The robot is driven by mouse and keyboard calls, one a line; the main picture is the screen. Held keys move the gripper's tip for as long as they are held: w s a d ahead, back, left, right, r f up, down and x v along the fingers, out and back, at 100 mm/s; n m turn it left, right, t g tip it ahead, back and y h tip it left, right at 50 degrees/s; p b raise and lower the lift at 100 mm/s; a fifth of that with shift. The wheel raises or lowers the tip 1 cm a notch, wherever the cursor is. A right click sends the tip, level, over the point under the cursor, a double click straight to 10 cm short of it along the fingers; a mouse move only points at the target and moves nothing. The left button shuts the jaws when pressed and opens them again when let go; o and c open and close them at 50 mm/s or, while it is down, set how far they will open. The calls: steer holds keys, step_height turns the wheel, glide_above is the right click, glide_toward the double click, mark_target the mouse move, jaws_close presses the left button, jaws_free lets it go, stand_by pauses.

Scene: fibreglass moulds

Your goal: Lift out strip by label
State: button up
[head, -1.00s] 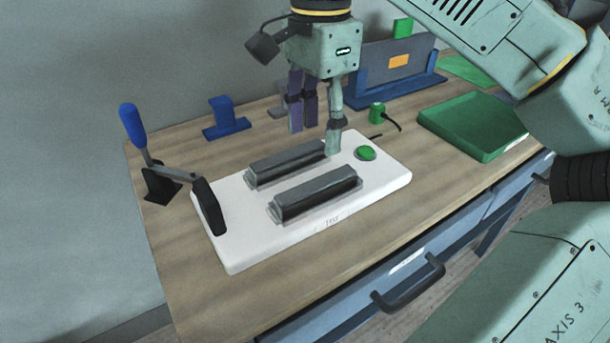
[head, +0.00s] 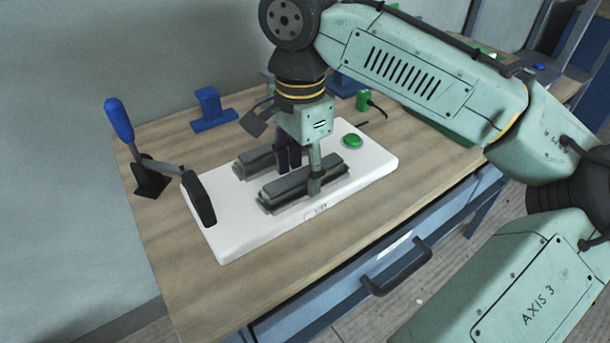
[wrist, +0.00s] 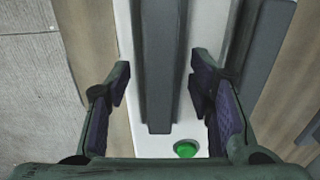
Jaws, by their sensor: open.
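A white board (head: 235,235) lies on the wooden bench and carries two parallel long dark bars. The front bar (head: 275,195) is nearer the bench's front edge; the rear bar (head: 252,163) is partly hidden by my gripper. My gripper (head: 301,172) points down over the front bar, open. In the wrist view the open fingers of my gripper (wrist: 158,82) stand either side of the front bar (wrist: 160,50), with gaps visible. The rear bar (wrist: 250,70) is to the right. Small marking (head: 317,213) on the board's front edge is too small to read.
A black clamp arm with a blue handle (head: 118,120) stands at the board's left end. A green button (head: 352,140) is on the board's right end. A blue stand (head: 212,108) is behind; a green tray (head: 455,127) is partly behind my arm. The front-left bench is clear.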

jaws_close()
stand_by(0.5)
steer(key=shift+r, duration=0.1)
